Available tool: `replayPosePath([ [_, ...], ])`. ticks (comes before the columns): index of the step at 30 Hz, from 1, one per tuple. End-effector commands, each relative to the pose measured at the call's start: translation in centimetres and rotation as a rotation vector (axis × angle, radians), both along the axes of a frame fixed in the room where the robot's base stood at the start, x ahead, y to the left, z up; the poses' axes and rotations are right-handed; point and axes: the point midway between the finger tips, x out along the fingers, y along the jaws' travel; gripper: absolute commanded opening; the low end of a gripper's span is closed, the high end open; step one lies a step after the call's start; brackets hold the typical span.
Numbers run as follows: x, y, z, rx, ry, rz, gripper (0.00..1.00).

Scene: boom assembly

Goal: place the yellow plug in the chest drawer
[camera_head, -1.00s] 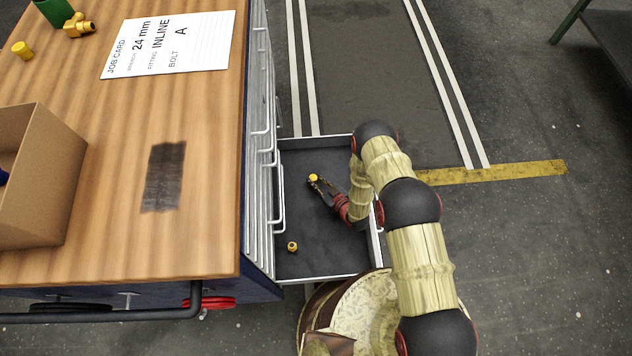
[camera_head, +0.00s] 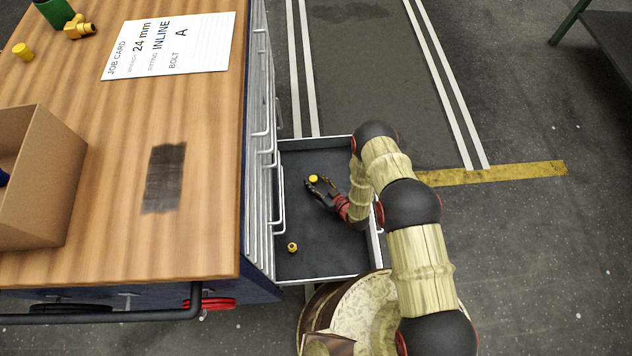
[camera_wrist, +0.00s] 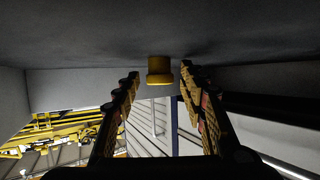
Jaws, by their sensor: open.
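A yellow plug (camera_head: 313,179) sits on the floor of the open chest drawer (camera_head: 310,279), toward its far end. In the wrist view the yellow plug (camera_wrist: 160,72) is between and just beyond the fingertips, with a visible gap to each finger. My gripper (camera_head: 317,185) reaches low into the drawer and is open, its fingers spread on either side of the plug. The fingers (camera_wrist: 160,85) hold nothing. Another yellow plug-like cap (camera_head: 23,51) stands on the workbench top at the far left.
A small brass fitting (camera_head: 292,247) lies nearer in the drawer. On the wooden bench top are a job card (camera_head: 168,45), a cardboard box (camera_head: 48,185), a brass elbow fitting (camera_head: 80,27) and a green container (camera_head: 54,10). The drawer's middle floor is clear.

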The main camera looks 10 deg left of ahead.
Motion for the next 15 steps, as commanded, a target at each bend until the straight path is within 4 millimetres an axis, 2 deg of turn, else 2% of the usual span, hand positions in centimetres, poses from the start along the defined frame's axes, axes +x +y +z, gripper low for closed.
replayPosePath([
  [5, -1.4, -1.7, 1.2, -0.001, 0.001, -0.003, 0.42],
  [15, -5.8, -6.2, 3.8, 0.000, 0.002, -0.004, 0.42],
])
